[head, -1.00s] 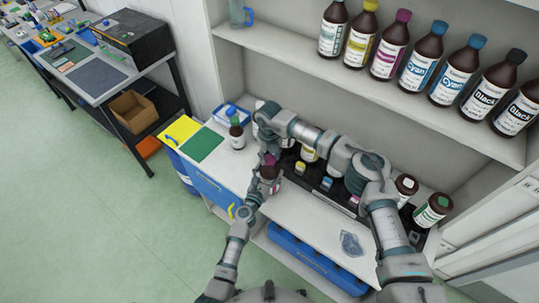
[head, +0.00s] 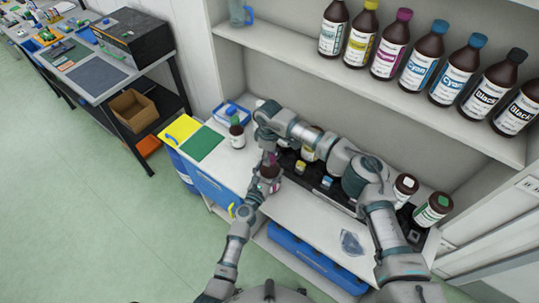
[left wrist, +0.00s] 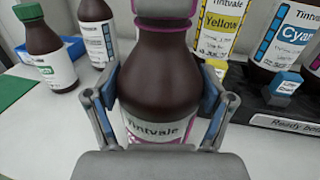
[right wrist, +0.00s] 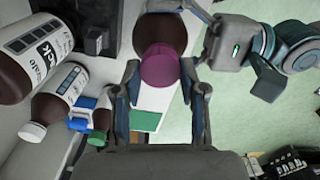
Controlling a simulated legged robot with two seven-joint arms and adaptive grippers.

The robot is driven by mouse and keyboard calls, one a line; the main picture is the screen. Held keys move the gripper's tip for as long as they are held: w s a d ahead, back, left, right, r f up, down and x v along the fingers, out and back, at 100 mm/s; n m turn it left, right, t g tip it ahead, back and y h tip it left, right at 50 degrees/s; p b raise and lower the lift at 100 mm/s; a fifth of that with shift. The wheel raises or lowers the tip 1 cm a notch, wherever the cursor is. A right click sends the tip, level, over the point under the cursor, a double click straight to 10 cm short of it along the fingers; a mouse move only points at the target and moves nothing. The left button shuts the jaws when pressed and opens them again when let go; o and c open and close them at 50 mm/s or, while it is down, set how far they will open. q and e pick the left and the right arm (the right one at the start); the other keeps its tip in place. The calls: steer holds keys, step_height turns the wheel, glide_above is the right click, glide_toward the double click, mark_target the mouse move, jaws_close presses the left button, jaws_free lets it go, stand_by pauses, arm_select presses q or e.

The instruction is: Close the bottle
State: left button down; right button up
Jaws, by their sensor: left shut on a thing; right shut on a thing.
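A brown bottle with a Tintvale label (left wrist: 152,130) stands upright in the left wrist view; it also shows in the head view (head: 269,172). My left gripper (left wrist: 160,90) is shut around its body. A magenta cap (right wrist: 160,68) is at the bottle's top in the right wrist view. My right gripper (right wrist: 162,75) is shut on this cap from above. I cannot tell how tightly the cap sits on the neck.
A green-capped bottle (head: 237,133) stands to the left on the white counter (head: 300,205). A black rack (left wrist: 290,122) with yellow and cyan bottles is behind. More bottles line the upper shelf (head: 290,45). A crumpled clear item (head: 351,243) lies at the counter's front right.

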steer(key=shift+a+m, duration=0.1)
steer(key=shift+m, duration=0.7)
steer(key=shift+w+d+m, duration=0.15)
steer(key=shift+d+m, duration=0.1)
steer(key=shift+m, duration=0.35)
steer(key=o, duration=0.7)
steer(key=shift+r, duration=2.25)
